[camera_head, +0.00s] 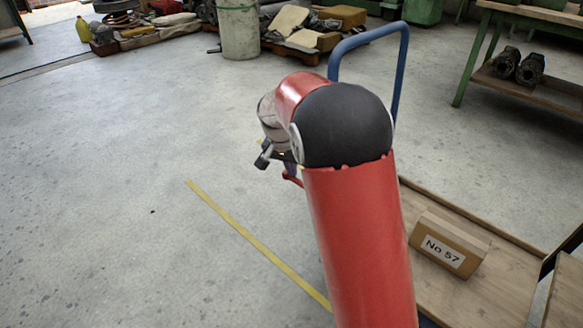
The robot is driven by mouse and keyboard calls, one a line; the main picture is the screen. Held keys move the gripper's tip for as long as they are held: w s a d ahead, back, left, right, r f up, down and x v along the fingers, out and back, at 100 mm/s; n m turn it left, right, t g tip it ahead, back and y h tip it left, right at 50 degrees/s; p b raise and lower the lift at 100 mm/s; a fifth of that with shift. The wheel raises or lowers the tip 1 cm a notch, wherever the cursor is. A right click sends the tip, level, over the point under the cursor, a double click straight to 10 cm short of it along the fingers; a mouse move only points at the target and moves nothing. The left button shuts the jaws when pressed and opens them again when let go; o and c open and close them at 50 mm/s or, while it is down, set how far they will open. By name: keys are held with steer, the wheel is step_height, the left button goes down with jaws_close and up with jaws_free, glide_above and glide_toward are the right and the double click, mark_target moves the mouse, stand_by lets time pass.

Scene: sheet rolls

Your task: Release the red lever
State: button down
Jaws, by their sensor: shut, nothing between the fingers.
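A small red piece (293,180), which looks like the red lever, shows just left of my red arm, low beside the blue-handled cart (365,38). Most of it is hidden behind my arm, so I cannot tell its position. My gripper (264,157) is a small dark shape at the end of my grey wrist, just above and left of the red piece. It is shut and holds nothing. A gap seems to lie between them, but contact is hard to judge from this angle.
The cart's wooden deck (480,292) carries a cardboard box (448,243) labelled "No 57". A yellow floor line (250,237) runs left of the cart. A green-legged bench (520,85) stands at the back right; clutter and a grey bin (240,30) stand behind. The left floor is clear.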

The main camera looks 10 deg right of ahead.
steer(key=shift+s+f, duration=0.2)
steer(key=shift+f, duration=0.25)
steer(key=r+p, duration=0.2)
steer(key=r, duration=0.1)
steer(key=d+r+p, duration=0.1)
steer(key=r, duration=0.1)
steer(key=shift+w+r+p, duration=0.25)
steer(key=shift+w+p, duration=0.1)
steer(key=shift+w, duration=0.05)
steer(key=w+a+r, duration=0.4)
steer(key=a+r, duration=0.1)
steer(key=a, duration=0.2)
steer(key=shift+w+r, duration=0.25)
steer(key=shift+w, duration=0.05)
